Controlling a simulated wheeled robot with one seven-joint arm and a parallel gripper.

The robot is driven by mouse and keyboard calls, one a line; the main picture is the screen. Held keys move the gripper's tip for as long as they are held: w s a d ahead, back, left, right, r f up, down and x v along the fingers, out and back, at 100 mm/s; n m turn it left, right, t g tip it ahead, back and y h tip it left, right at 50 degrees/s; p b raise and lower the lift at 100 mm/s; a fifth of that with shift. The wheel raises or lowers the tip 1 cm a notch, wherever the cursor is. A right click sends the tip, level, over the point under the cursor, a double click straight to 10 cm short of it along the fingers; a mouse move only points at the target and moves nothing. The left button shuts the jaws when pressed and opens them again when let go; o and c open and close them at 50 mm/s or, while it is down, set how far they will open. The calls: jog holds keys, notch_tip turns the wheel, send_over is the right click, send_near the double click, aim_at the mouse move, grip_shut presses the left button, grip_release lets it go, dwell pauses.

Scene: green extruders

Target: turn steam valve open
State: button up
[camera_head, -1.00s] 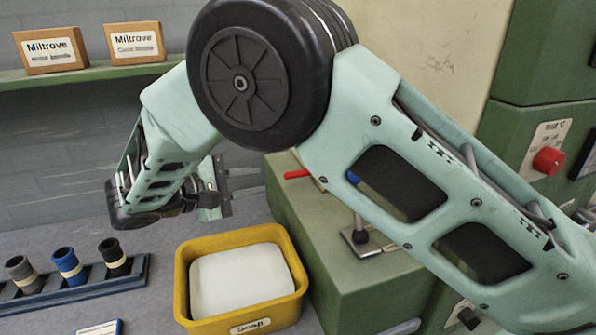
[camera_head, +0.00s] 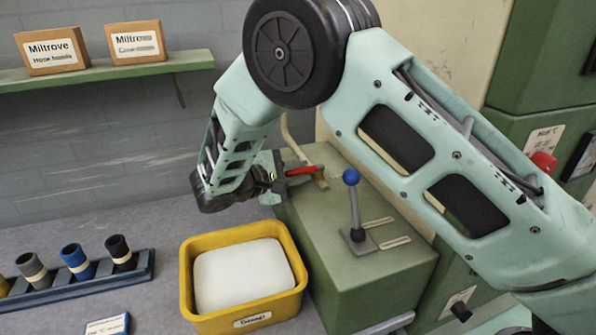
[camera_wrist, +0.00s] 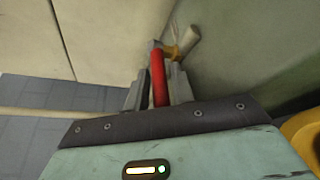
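The steam valve's red lever handle (camera_head: 302,170) sticks out to the left from a brass-coloured valve body (camera_head: 321,180) on top of the green machine. My gripper (camera_head: 281,174) is at the handle's free left end. In the wrist view, the red handle (camera_wrist: 158,78) lies between the two grey fingers of my gripper (camera_wrist: 158,92), which sit close against it on both sides. The brass part and a pale pipe end (camera_wrist: 187,40) show beyond the fingertips. The finger contact is small in the picture.
A blue-knobbed lever (camera_head: 351,178) stands upright on the green machine (camera_head: 350,275), right of the valve. A yellow bin (camera_head: 188,285) with a white block stands in front. A rack of hose pieces (camera_head: 140,268) lies left. A shelf (camera_head: 120,68) holds two boxes.

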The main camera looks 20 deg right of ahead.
grip_shut()
jog(key=shift+s+n+t+y+b, duration=0.45)
jog(key=shift+n+t, duration=0.25)
jog(key=shift+t, duration=0.3)
jog(key=shift+w, duration=0.1)
grip_release()
jog(key=shift+a, duration=0.1)
jog(key=b+v, duration=0.3)
jog(key=v, duration=1.4)
jog(key=shift+b, duration=0.35)
jog(key=shift+a, duration=0.1)
